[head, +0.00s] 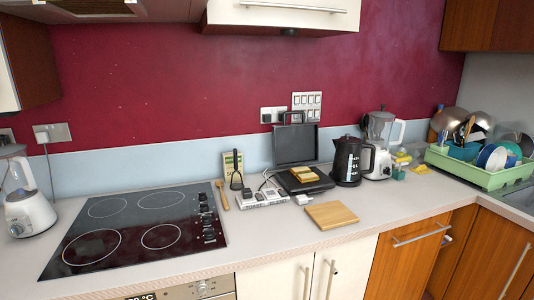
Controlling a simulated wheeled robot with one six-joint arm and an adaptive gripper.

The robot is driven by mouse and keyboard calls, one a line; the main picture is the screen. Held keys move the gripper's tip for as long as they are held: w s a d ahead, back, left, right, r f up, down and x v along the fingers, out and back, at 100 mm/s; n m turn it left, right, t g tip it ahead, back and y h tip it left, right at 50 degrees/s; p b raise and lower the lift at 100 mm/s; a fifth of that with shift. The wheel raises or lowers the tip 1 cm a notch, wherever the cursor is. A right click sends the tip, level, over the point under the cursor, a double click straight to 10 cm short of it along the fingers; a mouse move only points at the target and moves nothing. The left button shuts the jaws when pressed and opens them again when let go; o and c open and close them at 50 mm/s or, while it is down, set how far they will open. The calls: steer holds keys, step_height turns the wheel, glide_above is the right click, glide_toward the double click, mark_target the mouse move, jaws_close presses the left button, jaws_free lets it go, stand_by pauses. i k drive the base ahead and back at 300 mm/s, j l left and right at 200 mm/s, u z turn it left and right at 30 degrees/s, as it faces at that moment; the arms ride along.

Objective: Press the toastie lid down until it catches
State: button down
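The toastie maker stands on the counter near the wall, with its dark lid (296,145) raised upright at the back. Its black base (318,185) lies flat, and golden-brown toasties or bread (304,174) sit on it. The lid is clearly apart from the base. The catch is too small to make out. My gripper does not show in the head view.
A black kettle (347,163) stands close to the right of the toastie maker, with a blender (380,150) beyond it. A wooden board (332,215) lies in front. White boxes (262,198) and a hob (140,228) are left. A green dish rack (480,172) is far right.

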mark_target(294, 145)
steer(key=i+l, duration=0.15)
steer(key=i, duration=0.55)
steer(key=i+l+u, duration=0.1)
steer(key=i, duration=0.6)
steer(key=k+u, duration=0.1)
steer(key=k, duration=0.15)
